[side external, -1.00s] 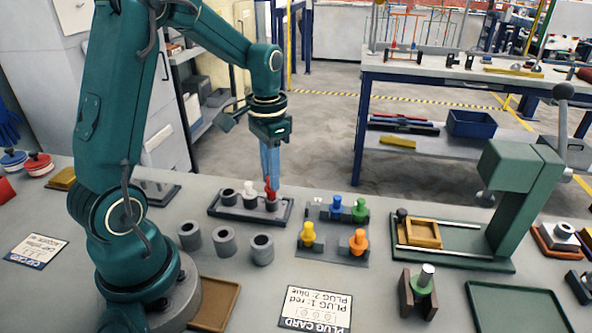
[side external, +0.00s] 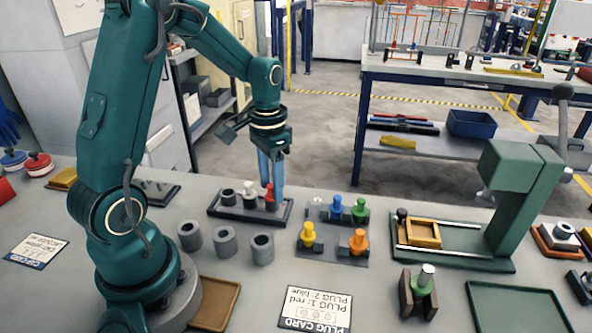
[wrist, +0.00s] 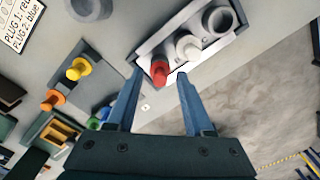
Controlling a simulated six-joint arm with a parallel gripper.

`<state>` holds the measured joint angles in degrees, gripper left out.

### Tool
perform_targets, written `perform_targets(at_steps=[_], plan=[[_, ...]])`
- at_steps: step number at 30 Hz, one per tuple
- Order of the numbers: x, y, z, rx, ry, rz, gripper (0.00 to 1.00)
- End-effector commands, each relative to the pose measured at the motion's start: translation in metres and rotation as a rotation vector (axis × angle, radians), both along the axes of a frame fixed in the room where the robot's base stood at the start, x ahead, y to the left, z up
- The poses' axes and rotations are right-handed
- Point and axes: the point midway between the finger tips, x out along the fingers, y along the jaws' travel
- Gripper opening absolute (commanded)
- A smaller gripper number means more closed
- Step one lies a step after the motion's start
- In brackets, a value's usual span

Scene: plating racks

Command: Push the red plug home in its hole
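The red plug (side external: 269,194) stands upright in the right-hand grey socket of the dark rack (side external: 228,211); how deep it sits I cannot tell. In the wrist view the red plug (wrist: 159,70) shows between the fingertip ends, with a gap on each side. My gripper (side external: 271,188) is open and empty, with its two blue fingers spread around or just above the red plug. In the wrist view my gripper (wrist: 160,75) also shows its fingers well apart. A white plug (side external: 249,188) stands in the middle socket. The left socket (side external: 229,196) looks empty.
A holder (side external: 333,250) with blue, green, yellow and orange plugs stands to the right. Several loose grey sockets (side external: 224,241) stand in front of the rack. A plug card (side external: 315,309) lies at the front. A green press (side external: 515,195) stands further right.

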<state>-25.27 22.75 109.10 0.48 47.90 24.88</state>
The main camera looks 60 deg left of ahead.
Motion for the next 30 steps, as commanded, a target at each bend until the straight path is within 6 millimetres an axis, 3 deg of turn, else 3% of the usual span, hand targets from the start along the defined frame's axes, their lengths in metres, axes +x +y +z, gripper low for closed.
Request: perform_targets(at_steps=[10,21,30], plan=[[0.001,0.000,0.004,0.001,-0.002,0.000,0.55],[0.001,0.000,0.047,0.002,-0.004,0.000,0.55],[0.000,0.000,0.052,0.000,0.000,0.000,0.55]])
